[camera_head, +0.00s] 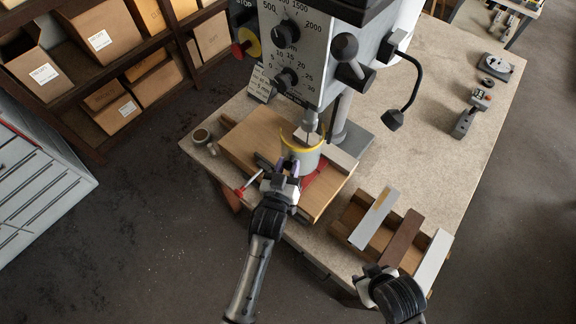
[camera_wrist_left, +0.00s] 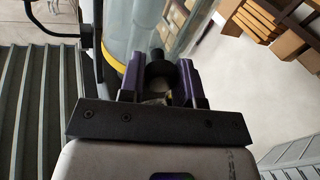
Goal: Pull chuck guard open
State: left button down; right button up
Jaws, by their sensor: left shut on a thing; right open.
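The chuck guard (camera_head: 303,158) is a clear cylinder with a yellow rim, around the chuck (camera_head: 311,120) of the drill press. In the left wrist view the clear guard (camera_wrist_left: 147,18) fills the top middle. My left gripper (camera_head: 288,166) is at the front of the guard. Its purple-sided fingers (camera_wrist_left: 160,75) are shut on a dark round knob (camera_wrist_left: 159,68) at the guard. Whether the guard has swung at all cannot be told. My right gripper (camera_head: 372,274) is open and empty at the front edge of the bench, beside the profiles.
A wooden board (camera_head: 240,150) and a red-handled clamp (camera_head: 241,191) lie below the guard. A wooden tray (camera_head: 343,220) holds grey, brown and white profiles at right. The drill press (camera_head: 330,60) stands behind.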

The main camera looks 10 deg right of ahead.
pick_arm(q)
jog(key=c, duration=0.8)
grip_release()
jog(key=b+v, duration=0.1)
jog(key=v, duration=1.2)
jog(key=shift+s+a, duration=0.25)
jog(key=shift+s, duration=0.05)
